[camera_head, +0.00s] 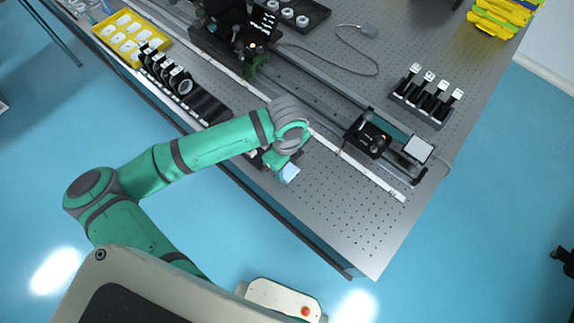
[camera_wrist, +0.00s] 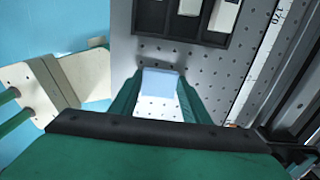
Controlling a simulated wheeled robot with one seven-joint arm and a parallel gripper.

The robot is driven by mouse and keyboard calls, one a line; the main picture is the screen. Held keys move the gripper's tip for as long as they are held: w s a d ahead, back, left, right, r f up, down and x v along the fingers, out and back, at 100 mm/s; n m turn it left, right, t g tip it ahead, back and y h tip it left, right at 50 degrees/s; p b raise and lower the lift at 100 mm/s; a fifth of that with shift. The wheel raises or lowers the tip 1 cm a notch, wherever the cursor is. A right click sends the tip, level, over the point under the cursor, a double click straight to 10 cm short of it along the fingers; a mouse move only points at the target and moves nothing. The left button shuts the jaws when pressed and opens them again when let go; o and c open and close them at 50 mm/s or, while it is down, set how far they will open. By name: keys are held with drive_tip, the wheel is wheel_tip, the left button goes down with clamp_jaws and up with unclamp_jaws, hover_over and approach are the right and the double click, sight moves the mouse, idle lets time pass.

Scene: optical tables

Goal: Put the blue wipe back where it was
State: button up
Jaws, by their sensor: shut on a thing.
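The blue wipe is a small pale blue piece. In the head view the wipe (camera_head: 290,173) shows at the tip of my gripper (camera_head: 281,164), over the near edge region of the optical table (camera_head: 340,220). In the wrist view the wipe (camera_wrist: 161,82) spans the gap between the two green fingers of my gripper (camera_wrist: 160,90), which are shut on it. The perforated tabletop shows around it. I cannot tell whether the wipe touches the table. My wrist hides part of the tabletop in the head view.
A long black rack (camera_head: 205,106) lies along the near edge, left of my gripper; a black slotted holder (camera_wrist: 184,22) tops the wrist view. A rail with optic mounts (camera_head: 368,139) lies beyond. A holder with several posts (camera_head: 427,100) stands farther right. The near right table corner is clear.

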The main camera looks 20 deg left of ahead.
drive_tip(key=shift+f, duration=0.15)
drive_tip(key=o, duration=1.1)
